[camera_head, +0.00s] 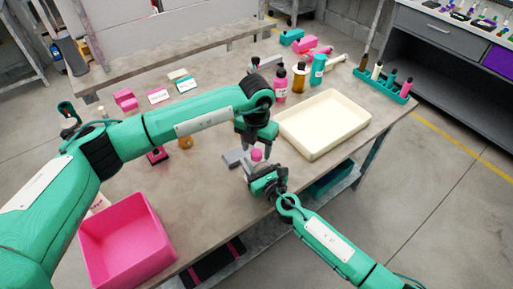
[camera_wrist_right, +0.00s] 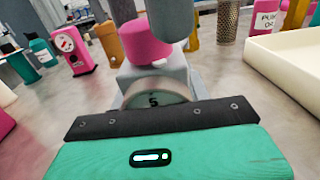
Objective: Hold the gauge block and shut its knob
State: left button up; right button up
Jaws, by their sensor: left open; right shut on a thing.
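The gauge block is a grey block with a round dial and a pink knob on top. In the right wrist view its dial face (camera_wrist_right: 158,97) shows just past the gripper's black edge, and the pink knob (camera_wrist_right: 143,42) stands above it. The knob also shows in the head view (camera_head: 257,154). My right gripper (camera_head: 258,172) is shut on the gauge block, and its fingers are mostly hidden. My left gripper (camera_head: 257,144) is open and points down just above the knob. Its two grey fingertips (camera_wrist_right: 147,14) are close around the knob; I cannot tell whether they touch it.
A cream tray (camera_head: 325,124) lies right of the grippers. Bottles, including a pink one (camera_head: 281,84), stand behind it. A teal rack (camera_head: 385,87) is at the far right. A pink bin (camera_head: 127,240) is at the front left. A small pink gauge (camera_wrist_right: 71,50) stands to the left.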

aim_at(256, 152)
pick_arm(q)
jog(key=shift+f, duration=0.35)
jog(key=c, duration=1)
jog(key=shift+m, duration=2.3)
jog(key=o, duration=1)
notch_tip(256, 152, up, 12)
